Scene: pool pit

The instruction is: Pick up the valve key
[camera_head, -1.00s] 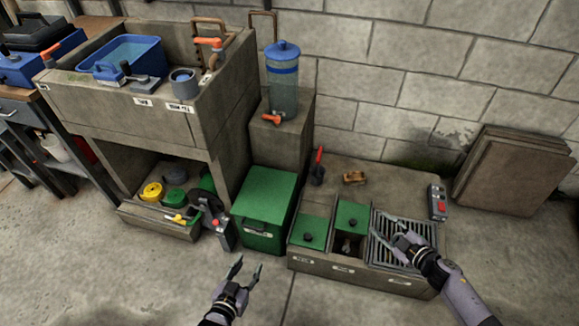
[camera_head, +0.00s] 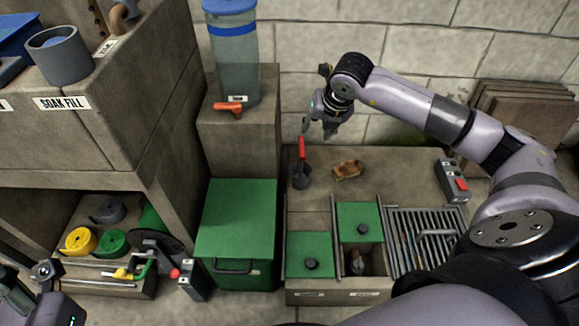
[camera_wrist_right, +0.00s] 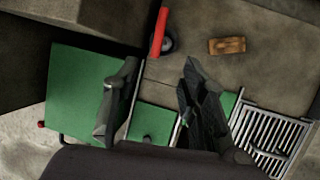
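The valve key appears to be the upright red-handled tool (camera_head: 301,149), whose lower end is at a small dark cup-like base (camera_head: 301,177) on the concrete ledge. In the right wrist view the red handle (camera_wrist_right: 159,32) shows ahead, between the directions of the two fingers. My right gripper (camera_head: 318,131) is above and slightly right of the handle top in the head view, pointing down. Its fingers (camera_wrist_right: 160,65) are spread with nothing between them. My left gripper (camera_head: 45,295) is only partly in view at the lower left, and its fingers are unclear.
A brown block (camera_head: 347,169) lies right of the tool. In front are green lids (camera_head: 310,257), an open compartment and a metal grate (camera_head: 405,240). A green box (camera_head: 237,222) and a concrete pedestal (camera_head: 240,150) stand left. A grey control box (camera_head: 453,180) sits right.

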